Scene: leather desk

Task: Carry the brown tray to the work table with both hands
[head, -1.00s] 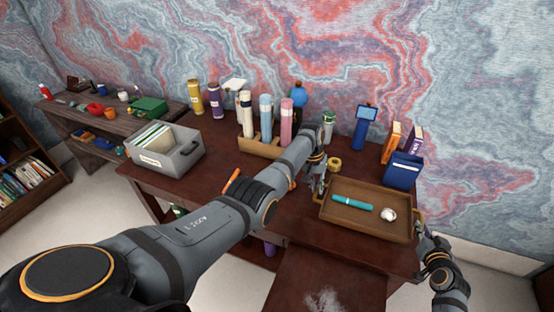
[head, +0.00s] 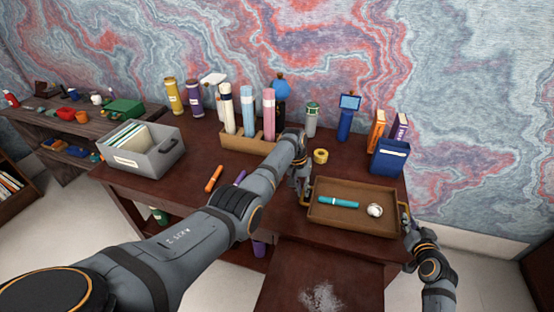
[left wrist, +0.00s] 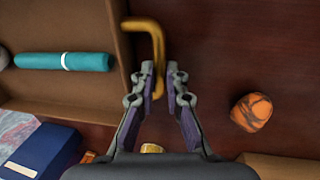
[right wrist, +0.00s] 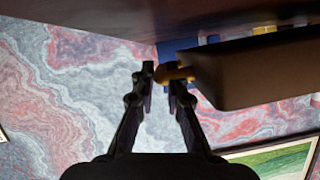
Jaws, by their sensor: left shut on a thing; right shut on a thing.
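The brown tray (head: 345,227) is at the right end of the dark work table (head: 190,168), level, with a teal marker (head: 338,202) and a small white round thing (head: 375,210) in it. My left gripper (head: 303,180) is shut on the brass handle (left wrist: 158,45) at the tray's left end; its fingers (left wrist: 160,80) show in the left wrist view. My right gripper (head: 408,225) is shut on the right-end handle (right wrist: 180,73); its fingers (right wrist: 160,75) show in the right wrist view. I cannot tell whether the tray touches the table.
A bottle rack (head: 245,143) and grey file box (head: 150,155) stand further left. An orange patterned thing (left wrist: 251,112) lies beside my left gripper.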

